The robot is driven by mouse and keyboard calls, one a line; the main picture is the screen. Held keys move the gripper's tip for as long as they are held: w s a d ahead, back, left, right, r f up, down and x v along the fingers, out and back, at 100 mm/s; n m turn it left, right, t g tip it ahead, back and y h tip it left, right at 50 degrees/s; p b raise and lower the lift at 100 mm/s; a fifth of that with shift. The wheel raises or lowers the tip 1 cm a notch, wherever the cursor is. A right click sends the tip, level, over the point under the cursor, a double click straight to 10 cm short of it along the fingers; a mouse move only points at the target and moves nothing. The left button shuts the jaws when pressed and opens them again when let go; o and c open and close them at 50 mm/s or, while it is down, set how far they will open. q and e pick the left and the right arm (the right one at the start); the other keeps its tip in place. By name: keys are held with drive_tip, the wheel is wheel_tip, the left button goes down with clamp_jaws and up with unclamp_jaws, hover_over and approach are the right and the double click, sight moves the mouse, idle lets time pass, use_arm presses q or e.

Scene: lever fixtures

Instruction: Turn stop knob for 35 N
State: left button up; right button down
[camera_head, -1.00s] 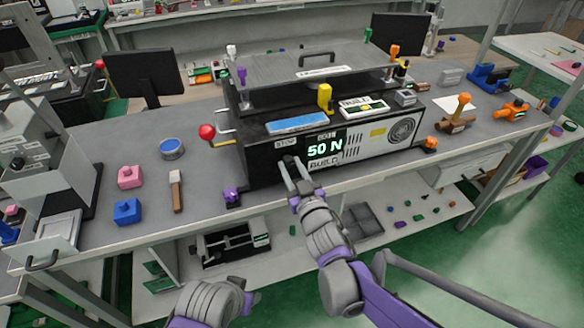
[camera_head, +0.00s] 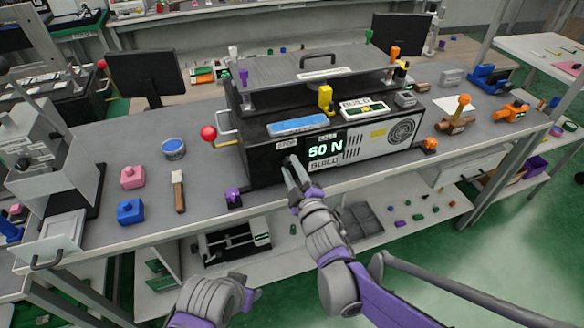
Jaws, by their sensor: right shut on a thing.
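The black machine (camera_head: 262,172) stands on the grey bench, with a lit display (camera_head: 324,149) on its front reading 50 N. A STOP label (camera_head: 287,144) sits left of the display. My right gripper (camera_head: 292,161) reaches up from below to the spot just under this label. It is shut on the stop knob, which its fingers mostly hide. My left arm shows only in part at the bottom, and its gripper fingers are not visible.
A purple knob piece (camera_head: 233,196) stands on the bench left of my gripper, and an orange one (camera_head: 430,144) to the right. A hammer-like tool (camera_head: 179,191) and pink and blue blocks lie further left.

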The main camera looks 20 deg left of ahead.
drive_tip(key=shift+n, duration=0.5)
drive_tip(key=c, duration=0.5)
unclamp_jaws()
drive_tip(key=v, duration=1.1)
drive_tip(key=shift+w, duration=0.1)
